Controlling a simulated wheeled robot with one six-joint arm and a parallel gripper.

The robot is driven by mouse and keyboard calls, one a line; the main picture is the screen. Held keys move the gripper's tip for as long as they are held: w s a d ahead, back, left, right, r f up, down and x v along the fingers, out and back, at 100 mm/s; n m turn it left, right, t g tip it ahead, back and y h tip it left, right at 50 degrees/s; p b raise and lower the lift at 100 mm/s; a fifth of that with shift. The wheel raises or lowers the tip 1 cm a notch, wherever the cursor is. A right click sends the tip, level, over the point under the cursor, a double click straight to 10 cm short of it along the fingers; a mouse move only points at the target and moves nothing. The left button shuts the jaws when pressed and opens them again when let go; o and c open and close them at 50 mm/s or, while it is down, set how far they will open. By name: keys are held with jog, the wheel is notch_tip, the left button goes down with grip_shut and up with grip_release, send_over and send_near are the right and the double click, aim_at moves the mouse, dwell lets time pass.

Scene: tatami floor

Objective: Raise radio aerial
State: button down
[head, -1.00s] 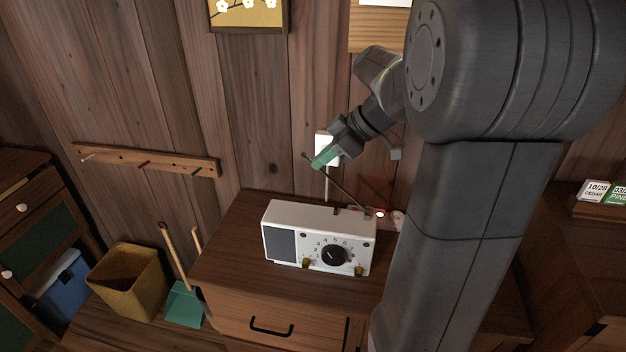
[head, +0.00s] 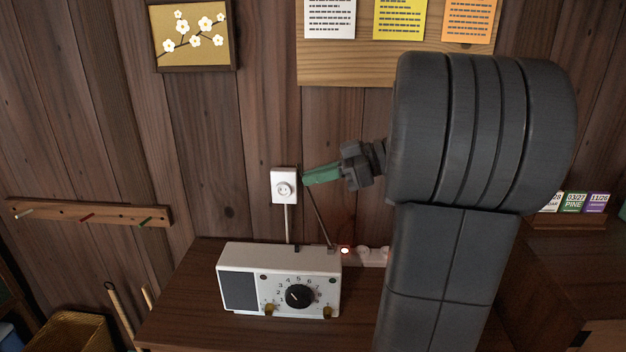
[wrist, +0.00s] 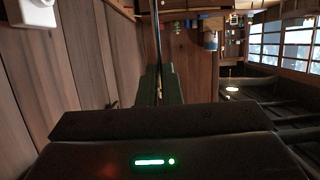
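The white radio (head: 256,262) stands on a wooden cabinet top, with a dark speaker grille and a black dial. Its thin aerial (head: 319,219) rises from the back right of the radio and leans left, steeper than halfway to upright. My gripper (head: 308,177), with green fingers, is at the aerial's upper end, reaching in from the right. In the wrist view, the aerial (wrist: 157,45) runs between the green fingers (wrist: 159,88), which look closed on it. The exact contact is partly hidden.
A white wall socket (head: 284,187) is just behind and left of the fingertips. A peg rail (head: 90,215), a picture (head: 193,35) and a notice board (head: 345,68) are on the wall.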

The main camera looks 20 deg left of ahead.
jog(key=c, duration=1.6)
grip_release()
jog(key=shift+d, duration=0.15)
jog(key=p+v, duration=0.1)
jog(key=v, duration=1.2)
jog(key=shift+w+d+r, duration=0.1)
jog(key=shift+d+r, duration=0.05)
jog(key=shift+d, duration=0.15)
jog(key=x, duration=1.4)
jog(key=shift+b, duration=0.4)
